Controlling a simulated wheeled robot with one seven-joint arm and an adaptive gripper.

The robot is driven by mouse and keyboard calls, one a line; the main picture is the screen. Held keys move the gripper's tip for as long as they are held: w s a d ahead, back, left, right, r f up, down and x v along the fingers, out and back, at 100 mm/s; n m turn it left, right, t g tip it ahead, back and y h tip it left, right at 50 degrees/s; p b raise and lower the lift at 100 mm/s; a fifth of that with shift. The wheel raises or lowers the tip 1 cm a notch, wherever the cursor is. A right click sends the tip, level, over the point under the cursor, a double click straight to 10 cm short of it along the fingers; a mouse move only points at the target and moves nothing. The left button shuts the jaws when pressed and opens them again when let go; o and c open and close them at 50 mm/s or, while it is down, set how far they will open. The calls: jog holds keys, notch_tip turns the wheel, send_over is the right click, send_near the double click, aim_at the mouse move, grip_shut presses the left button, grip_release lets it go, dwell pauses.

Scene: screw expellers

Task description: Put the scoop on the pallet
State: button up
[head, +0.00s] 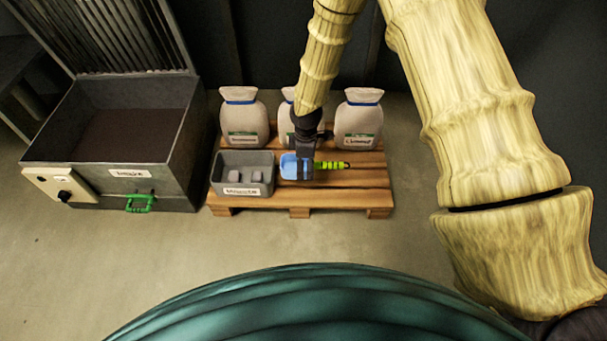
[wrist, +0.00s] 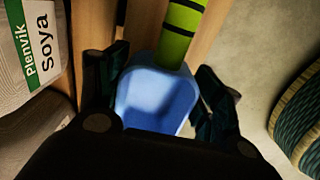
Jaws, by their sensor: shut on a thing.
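The scoop has a blue bowl (head: 289,165) and a green handle with black bands (head: 331,165). In the head view it is over the wooden pallet (head: 350,195), right of the grey bin. My gripper (head: 304,172) is shut on the scoop, and its body hides part of it. In the wrist view the blue bowl (wrist: 155,98) lies between my dark fingers (wrist: 160,95), with the green handle (wrist: 180,30) pointing away. Pallet boards (wrist: 143,30) show beneath. I cannot tell whether the scoop touches the boards.
The grey bin (head: 242,188) with small blocks stands on the pallet's left. Several white sacks (head: 244,122) stand along its back; one labelled Soya (wrist: 35,50) is close in the wrist view. A large metal hopper (head: 180,165) stands left of the pallet. The pallet's right front is clear.

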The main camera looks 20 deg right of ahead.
aim_at(305, 185)
jog(key=shift+f+b, duration=1.9)
jog(key=shift+f, duration=2)
jog(key=shift+f, duration=0.1)
jog(key=o, duration=1.1)
notch_tip(305, 185, up, 12)
jog(key=p, duration=0.7)
jog(key=s+d+f+m, duration=0.1)
jog(key=s+f+m, duration=0.2)
jog(key=s, duration=0.9)
jog(key=s+d+f+m, duration=0.2)
jog(key=s+m, duration=0.5)
jog(key=s, duration=0.5)
jog(key=s+d+f+m, duration=0.2)
jog(key=s+f+m, duration=0.3)
jog(key=s, duration=0.8)
jog(key=shift+d, duration=0.2)
